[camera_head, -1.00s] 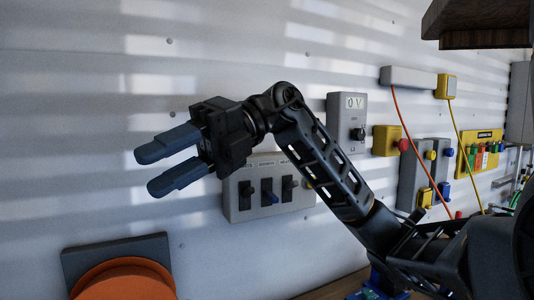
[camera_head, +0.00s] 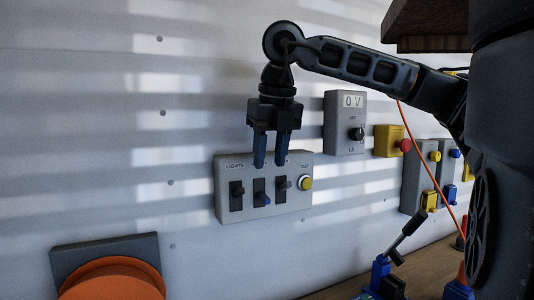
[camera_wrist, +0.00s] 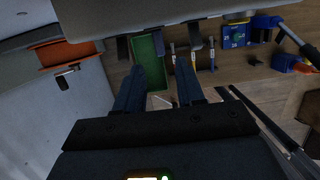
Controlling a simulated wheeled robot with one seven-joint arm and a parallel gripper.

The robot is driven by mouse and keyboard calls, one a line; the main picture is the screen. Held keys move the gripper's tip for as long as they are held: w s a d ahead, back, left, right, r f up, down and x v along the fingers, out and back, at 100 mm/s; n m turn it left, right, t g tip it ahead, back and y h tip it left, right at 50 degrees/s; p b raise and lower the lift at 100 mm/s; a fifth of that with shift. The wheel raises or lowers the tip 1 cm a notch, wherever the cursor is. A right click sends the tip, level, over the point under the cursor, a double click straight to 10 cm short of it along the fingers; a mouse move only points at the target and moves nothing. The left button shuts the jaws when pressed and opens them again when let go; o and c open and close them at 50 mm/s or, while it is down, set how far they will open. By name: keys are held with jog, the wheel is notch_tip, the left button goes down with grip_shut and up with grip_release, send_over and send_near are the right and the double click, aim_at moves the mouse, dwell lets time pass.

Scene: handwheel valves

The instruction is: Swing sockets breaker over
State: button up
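The grey breaker panel (camera_head: 225,208) is on the wall, with three levers in dark slots and a yellow button at its right. The left lever (camera_head: 238,190) is under the label LIGHTS. The middle lever (camera_head: 263,198) has a blue tip; the label above it is hidden by my fingers. The right lever (camera_head: 284,184) is dark. My gripper (camera_head: 271,165) points down in front of the panel's upper edge, above the middle and right levers. Its blue fingers are apart with nothing between them. The wrist view shows the panel's grey body (camera_wrist: 150,15) beyond the open fingers (camera_wrist: 160,80).
An orange round thing (camera_head: 115,280) on a grey plate is at the lower left. A 0 V meter box (camera_head: 345,140) with a knob is right of the panel. A bench (camera_head: 340,290) below holds a green tray (camera_wrist: 148,60) and blue items. A brown shelf (camera_head: 430,25) overhangs at upper right.

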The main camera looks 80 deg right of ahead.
aim_at(265, 196)
jog(key=b+x, duration=0.1)
jog(key=x, duration=0.7)
jog(key=shift+w+f+b, duration=0.1)
jog(key=shift+f+b, duration=0.05)
jog(key=shift+b, duration=0.2)
jog(key=shift+f+b, duration=0.1)
jog(key=shift+b, duration=0.55)
jog(key=shift+c, duration=0.4)
grip_shut()
